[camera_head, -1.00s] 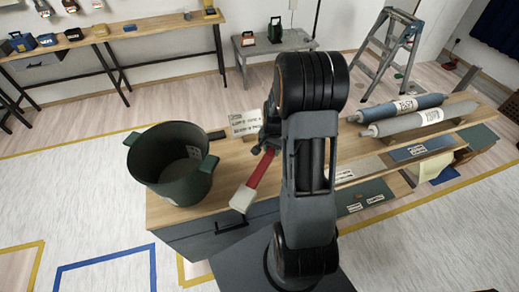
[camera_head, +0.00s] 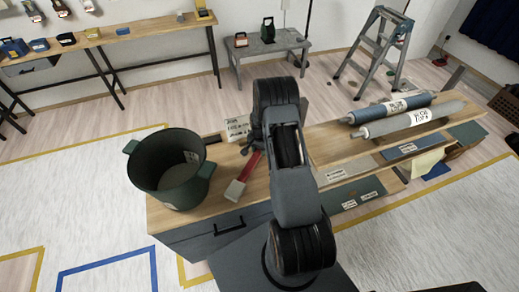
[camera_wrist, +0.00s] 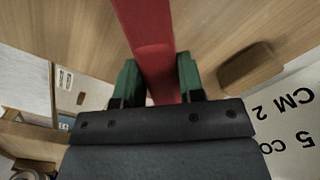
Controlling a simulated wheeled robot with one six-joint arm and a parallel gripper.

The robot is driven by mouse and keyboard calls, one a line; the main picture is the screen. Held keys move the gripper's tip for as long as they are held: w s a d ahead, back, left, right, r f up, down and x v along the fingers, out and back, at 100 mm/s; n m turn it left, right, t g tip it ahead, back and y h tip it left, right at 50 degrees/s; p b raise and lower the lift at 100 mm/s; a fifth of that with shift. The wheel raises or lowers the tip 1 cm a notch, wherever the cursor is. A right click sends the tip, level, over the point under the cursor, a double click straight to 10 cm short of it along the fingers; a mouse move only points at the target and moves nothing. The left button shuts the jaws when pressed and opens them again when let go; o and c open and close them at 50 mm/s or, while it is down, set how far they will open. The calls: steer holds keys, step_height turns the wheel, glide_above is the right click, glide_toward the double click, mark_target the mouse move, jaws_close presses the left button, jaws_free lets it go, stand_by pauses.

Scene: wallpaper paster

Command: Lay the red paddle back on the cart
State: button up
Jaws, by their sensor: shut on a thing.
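The red paddle has a red handle (camera_head: 250,165) and a pale, whitish head (camera_head: 235,190). In the head view it is over the wooden top of the cart (camera_head: 210,215), just right of the green bucket. My gripper (camera_head: 248,146) is at the handle's far end, partly hidden by my arm. In the wrist view the green fingers of my gripper (camera_wrist: 159,80) are shut on the red handle (camera_wrist: 150,45), with wood behind it. I cannot tell whether the paddle touches the top.
A dark green bucket (camera_head: 168,172) stands on the cart's left end. A white label card (camera_head: 237,127) stands behind my gripper. Blue (camera_head: 390,107) and grey (camera_head: 412,119) rolls lie on the right. Bare wood lies between bucket and paddle.

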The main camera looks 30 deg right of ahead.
steer(key=shift+f, duration=0.4)
steer(key=o, duration=1.1)
steer(key=s+a+r+n+t+b, duration=0.1)
steer(key=s+a+r+n+b, duration=0.15)
steer(key=r, duration=0.95)
steer(key=s+a+r+n+b, duration=0.1)
steer(key=a+r, duration=0.2)
steer(key=r, duration=0.8)
steer(key=s+a+r+n+t, duration=0.1)
steer(key=s+a+r+n, duration=0.1)
steer(key=s, duration=0.4)
steer(key=s+a+r+n+t, duration=0.1)
steer(key=s+a+r+n, duration=0.2)
steer(key=s+a+r, duration=0.2)
steer(key=s+a+r+n+t, duration=0.1)
steer(key=s+a+r+n, duration=0.1)
steer(key=s+a+r, duration=0.2)
steer(key=shift+s+n+t, duration=0.3)
steer(key=shift+s+n, duration=0.05)
steer(key=shift+s, duration=1)
